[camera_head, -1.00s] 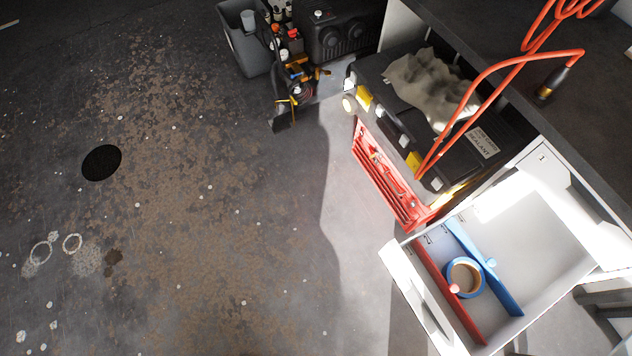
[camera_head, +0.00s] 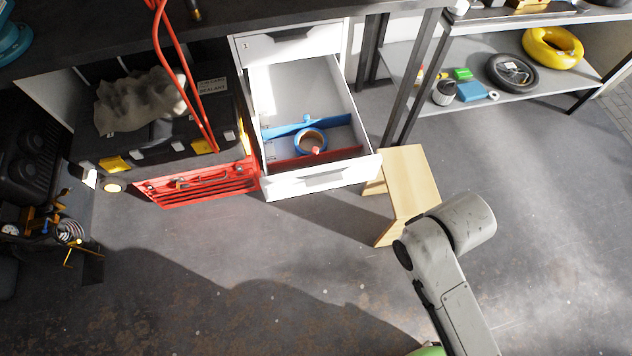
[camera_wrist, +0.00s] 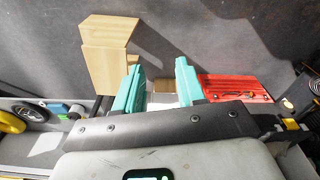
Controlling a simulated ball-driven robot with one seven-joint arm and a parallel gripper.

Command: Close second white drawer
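The white drawer unit (camera_head: 288,42) stands under the dark bench in the head view. One drawer (camera_head: 318,180) below its top drawer is pulled far out. Inside it lie a blue divider (camera_head: 285,131), a red divider (camera_head: 345,153) and a tape roll with a blue rim (camera_head: 311,140). My gripper (camera_wrist: 158,82) has two teal fingers, spread apart with nothing between them, in the wrist view. A small white patch shows behind the fingers, but I cannot tell what it is. In the head view my arm is right of and in front of the drawer; the fingers are out of sight.
A red panel (camera_head: 200,187) lies close left of the drawer, before a black toolbox (camera_head: 150,150). A wooden stool (camera_head: 410,185) stands close to its right. A shelf (camera_head: 500,95) with wheels is at the far right. The floor in front is clear.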

